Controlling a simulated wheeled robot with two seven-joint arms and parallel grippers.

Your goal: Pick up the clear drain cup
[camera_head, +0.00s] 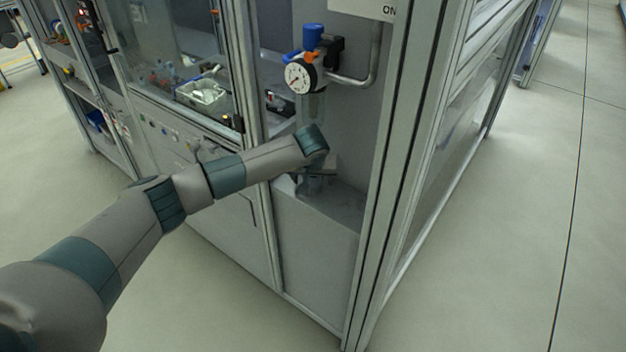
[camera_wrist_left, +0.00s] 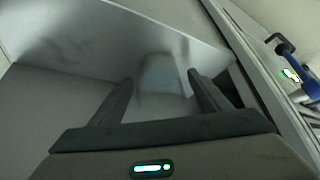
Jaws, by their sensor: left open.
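The clear drain cup (camera_head: 312,186) stands on the grey ledge inside the corner bay, below the gauge unit. It is see-through and partly hidden by my left gripper (camera_head: 320,171), which is at the cup in the head view. In the left wrist view the cup (camera_wrist_left: 160,74) shows as a faint, pale shape between the two dark fingers of my left gripper (camera_wrist_left: 158,84). The fingers are apart, with visible room on both sides of the cup. Whether they touch it is not clear. My right gripper is in neither view.
A pressure gauge (camera_head: 299,76) with a blue knob (camera_head: 313,35) and a clear bowl hangs above the ledge (camera_head: 335,206). A bent metal pipe (camera_head: 374,55) runs to its right. An aluminium frame post (camera_head: 391,170) closes the bay's right side.

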